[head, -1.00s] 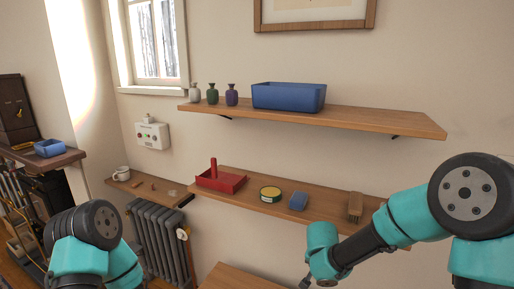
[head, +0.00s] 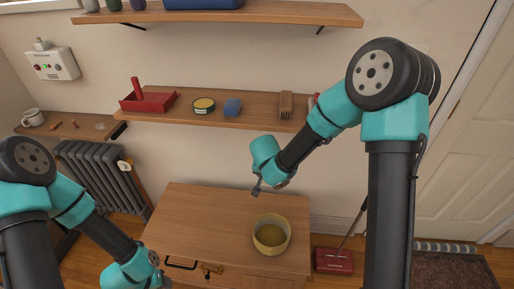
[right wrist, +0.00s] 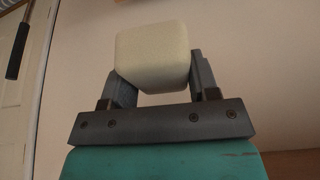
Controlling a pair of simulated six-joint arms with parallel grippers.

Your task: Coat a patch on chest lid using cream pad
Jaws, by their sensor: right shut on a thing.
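The cream pad (right wrist: 152,58), a pale block with rounded edges, is between the two fingers of my right gripper in the right wrist view. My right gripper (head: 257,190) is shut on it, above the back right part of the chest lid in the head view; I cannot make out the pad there. The chest lid (head: 195,215) is a flat wooden top, with a dark handle and a latch on the chest's front. No coated patch can be made out on the lid. My left gripper is below the frame; only its arm shows at the lower left.
A yellow bowl (head: 271,236) stands on the lid's right part. The shelf behind holds a red tray (head: 150,103), a round tin (head: 204,106), a blue block (head: 232,107) and a brush (head: 286,105). A radiator (head: 100,175) is at left. The lid's left and middle are clear.

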